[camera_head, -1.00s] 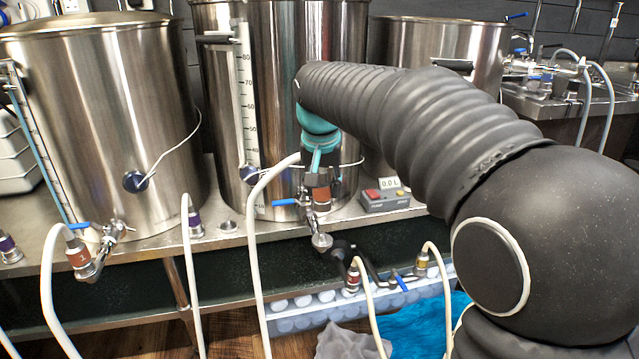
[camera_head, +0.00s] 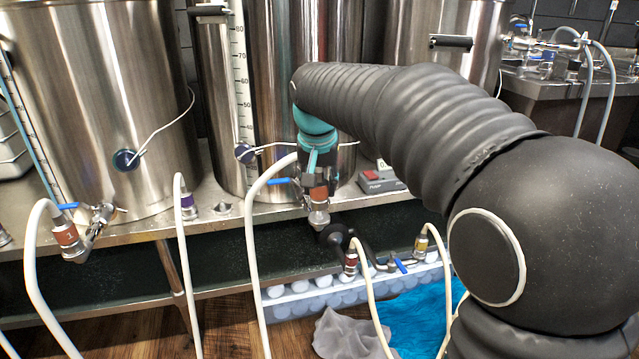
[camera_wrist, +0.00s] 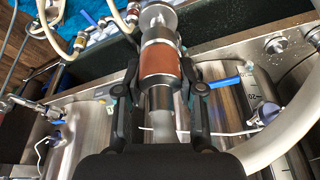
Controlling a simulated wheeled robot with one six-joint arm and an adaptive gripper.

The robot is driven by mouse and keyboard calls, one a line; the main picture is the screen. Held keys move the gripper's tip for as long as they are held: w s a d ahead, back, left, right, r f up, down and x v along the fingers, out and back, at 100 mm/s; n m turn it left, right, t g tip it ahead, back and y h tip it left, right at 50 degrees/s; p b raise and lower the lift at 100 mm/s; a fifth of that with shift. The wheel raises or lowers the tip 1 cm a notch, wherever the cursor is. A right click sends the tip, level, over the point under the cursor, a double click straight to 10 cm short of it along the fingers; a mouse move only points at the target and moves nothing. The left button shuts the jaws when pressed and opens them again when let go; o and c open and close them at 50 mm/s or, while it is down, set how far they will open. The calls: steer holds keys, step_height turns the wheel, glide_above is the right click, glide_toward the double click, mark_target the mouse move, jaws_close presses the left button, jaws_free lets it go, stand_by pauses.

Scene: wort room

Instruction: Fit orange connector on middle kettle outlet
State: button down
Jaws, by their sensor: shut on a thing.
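My gripper (camera_head: 318,178) is shut on the orange connector (camera_head: 318,195), in front of the middle kettle (camera_head: 300,60). In the wrist view my gripper (camera_wrist: 163,85) has a finger on each side of the brown-orange band of the connector (camera_wrist: 161,64). A bright metal end shows below the band in the head view and at the top of the wrist view. The kettle outlet's blue handle (camera_head: 283,181) shows beside my gripper, also in the wrist view (camera_wrist: 224,82). The outlet's mouth is largely hidden, so I cannot tell whether the connector is seated on it.
The left kettle (camera_head: 95,90) has a similar orange connector (camera_head: 66,238) on its outlet. A white hose (camera_head: 252,230) arches beside my gripper. A purple fitting (camera_head: 188,205) stands on the bench. A control box (camera_head: 381,182) is right of my gripper. Red (camera_head: 351,261) and yellow (camera_head: 421,243) fittings are lower.

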steer(key=shift+s, duration=0.1)
steer(key=shift+f+b, duration=0.75)
steer(key=shift+f, duration=0.5)
stand_by(0.7)
steer(key=c, duration=0.6)
jaws_free()
steer(key=shift+c, duration=0.2)
steer(key=shift+r, duration=0.1)
